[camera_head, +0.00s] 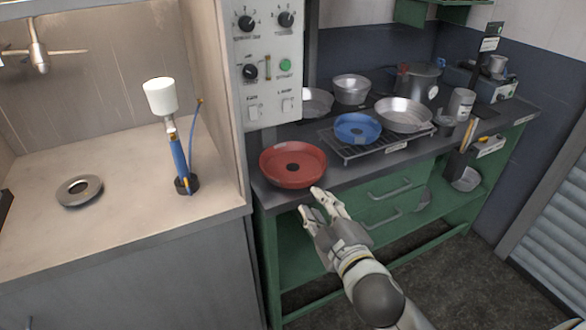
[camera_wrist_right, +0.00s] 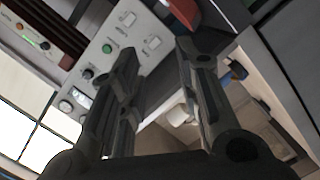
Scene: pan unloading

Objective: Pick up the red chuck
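The red chuck (camera_head: 292,165) is a round, shallow red dish with a dark hole in its middle. It sits at the left front corner of the dark worktop in the head view. A red edge at the top of the right wrist view (camera_wrist_right: 186,12) looks like part of it. My right gripper (camera_head: 310,199) is just in front of and below the dish, near the worktop's front edge, with its fingers apart and nothing between them. Both fingers also show in the right wrist view (camera_wrist_right: 158,50). My left gripper is in neither view.
A blue dish (camera_head: 357,128) lies on a wire rack (camera_head: 347,153) right of the red one. Several metal pans and pots stand behind. A control panel (camera_head: 267,70) rises behind left. The green bench's drawers (camera_head: 390,190) are below. A spray gun (camera_head: 178,150) stands on the left counter.

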